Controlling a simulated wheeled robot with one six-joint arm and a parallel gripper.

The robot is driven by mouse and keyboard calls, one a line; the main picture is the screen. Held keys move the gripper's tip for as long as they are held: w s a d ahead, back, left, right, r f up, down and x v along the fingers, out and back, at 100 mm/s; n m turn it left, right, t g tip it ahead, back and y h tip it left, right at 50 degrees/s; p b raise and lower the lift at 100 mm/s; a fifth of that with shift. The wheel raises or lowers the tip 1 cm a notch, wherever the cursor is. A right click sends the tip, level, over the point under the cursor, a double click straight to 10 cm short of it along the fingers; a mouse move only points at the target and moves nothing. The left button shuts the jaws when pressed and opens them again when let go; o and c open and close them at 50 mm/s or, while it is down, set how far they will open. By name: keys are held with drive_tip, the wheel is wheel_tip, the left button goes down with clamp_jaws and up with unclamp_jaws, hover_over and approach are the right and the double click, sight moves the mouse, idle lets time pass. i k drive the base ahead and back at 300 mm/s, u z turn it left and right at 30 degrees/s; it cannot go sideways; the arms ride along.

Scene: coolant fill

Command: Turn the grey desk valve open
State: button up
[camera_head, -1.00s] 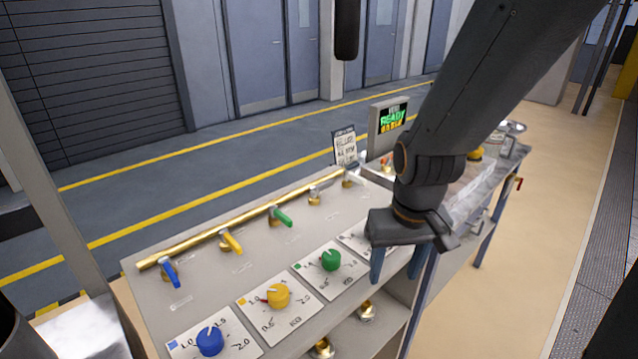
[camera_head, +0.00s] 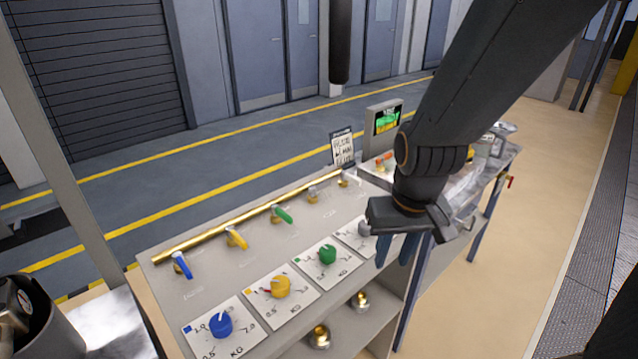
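The grey valve (camera_head: 313,192) sits on the brass pipe at the back of the desk, between the green valve (camera_head: 282,215) and the white-handled valve (camera_head: 348,178). Its handle is small and its exact angle is hard to tell. My gripper (camera_head: 396,250) points down over the front right of the desk, to the right of and nearer than the grey valve, and apart from it. Its two blue fingers look spread, with nothing seen between them. The gripper partly hides the dial cards at the right end.
Blue (camera_head: 181,265) and yellow (camera_head: 236,238) valves stand further left on the pipe. Blue (camera_head: 221,324), yellow (camera_head: 280,286) and green (camera_head: 327,254) dial knobs line the front. A small screen (camera_head: 384,119) and a sign (camera_head: 342,147) stand at the back.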

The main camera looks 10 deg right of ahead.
sight(312, 189)
drive_tip(key=u, duration=0.15)
drive_tip(key=k, duration=0.35)
drive_tip(key=z, duration=0.85)
drive_tip(key=i, duration=1.25)
drive_tip(key=u, duration=0.65)
